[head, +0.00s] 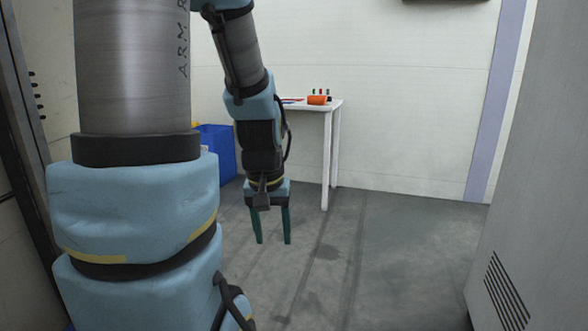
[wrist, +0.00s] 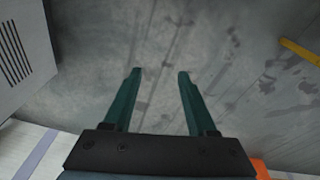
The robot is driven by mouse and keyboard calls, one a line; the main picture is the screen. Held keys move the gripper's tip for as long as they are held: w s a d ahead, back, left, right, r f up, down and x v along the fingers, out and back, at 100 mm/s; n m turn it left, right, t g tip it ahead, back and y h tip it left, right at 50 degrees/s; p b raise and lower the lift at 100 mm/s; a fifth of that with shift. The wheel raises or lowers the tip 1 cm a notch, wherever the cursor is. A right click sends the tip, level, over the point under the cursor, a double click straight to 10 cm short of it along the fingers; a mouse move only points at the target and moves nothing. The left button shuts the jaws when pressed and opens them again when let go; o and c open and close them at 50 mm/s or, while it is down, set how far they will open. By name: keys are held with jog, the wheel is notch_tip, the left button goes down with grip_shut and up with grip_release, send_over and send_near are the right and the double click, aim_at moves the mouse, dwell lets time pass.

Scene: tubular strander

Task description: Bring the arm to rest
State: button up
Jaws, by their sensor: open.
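My gripper (head: 273,240) hangs at the end of my arm, pointing down over the grey floor. Its two green fingers are apart with nothing between them. In the wrist view my gripper (wrist: 160,75) also shows open and empty, with bare floor beyond the fingertips. My arm's upper links fill the left part of the head view and hide what is behind them.
A white table (head: 328,108) with an orange item (head: 317,100) stands at the back wall. A blue bin (head: 217,150) is left of it, partly hidden by my arm. A grey cabinet (head: 540,200) stands at right. The floor (head: 390,250) between is clear.

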jog(key=s+a+f, duration=0.2)
jog(key=s+a, duration=0.1)
notch_tip(320, 180, up, 22)
jog(key=w+p, duration=0.1)
jog(key=p, duration=2)
jog(key=shift+d+r+p, duration=0.25)
jog(key=shift+d+p, duration=0.05)
jog(key=shift+p, duration=0.05)
